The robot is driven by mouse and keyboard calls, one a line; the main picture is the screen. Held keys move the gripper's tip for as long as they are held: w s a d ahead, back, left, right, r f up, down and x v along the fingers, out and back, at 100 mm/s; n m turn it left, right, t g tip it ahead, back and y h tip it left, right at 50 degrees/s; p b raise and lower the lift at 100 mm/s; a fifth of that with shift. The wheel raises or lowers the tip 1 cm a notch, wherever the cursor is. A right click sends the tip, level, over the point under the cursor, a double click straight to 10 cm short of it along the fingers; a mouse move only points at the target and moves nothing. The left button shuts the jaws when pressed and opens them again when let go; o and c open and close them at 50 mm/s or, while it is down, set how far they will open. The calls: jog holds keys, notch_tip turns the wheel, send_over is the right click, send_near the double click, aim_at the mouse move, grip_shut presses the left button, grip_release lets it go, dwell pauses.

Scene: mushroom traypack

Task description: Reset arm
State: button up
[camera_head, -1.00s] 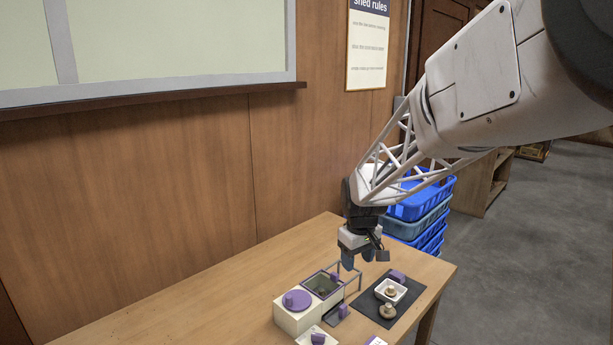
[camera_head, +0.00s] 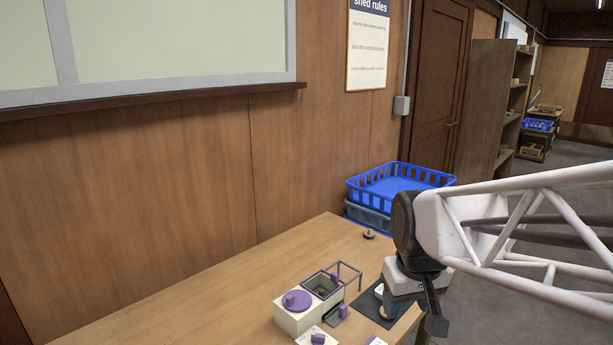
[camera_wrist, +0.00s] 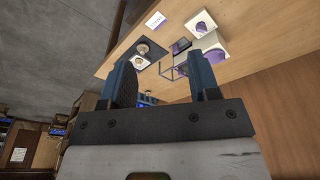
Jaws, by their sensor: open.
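My gripper (camera_wrist: 163,75) is open and empty, its two blue fingers standing apart in the wrist view. In the head view its white body (camera_head: 404,278) hangs over the right edge of the table, in front of the dark mat (camera_head: 366,303); its fingertips are hard to make out there. In the wrist view a white tray (camera_wrist: 138,63) and a brown mushroom (camera_wrist: 142,48) show at the mat, beyond the left finger. In the head view my gripper largely hides the tray. Another mushroom (camera_head: 369,235) lies alone near the table's back edge.
A thin metal frame (camera_head: 349,267) rises beside the bin. Stacked blue crates (camera_head: 400,184) stand behind the table. The table's left part is clear.

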jog(key=s+d+f+m, duration=0.1)
jog(key=s+m, duration=0.1)
jog(key=s, duration=0.9)
jog(key=shift+s+t, duration=0.15)
jog(key=shift+t, duration=0.15)
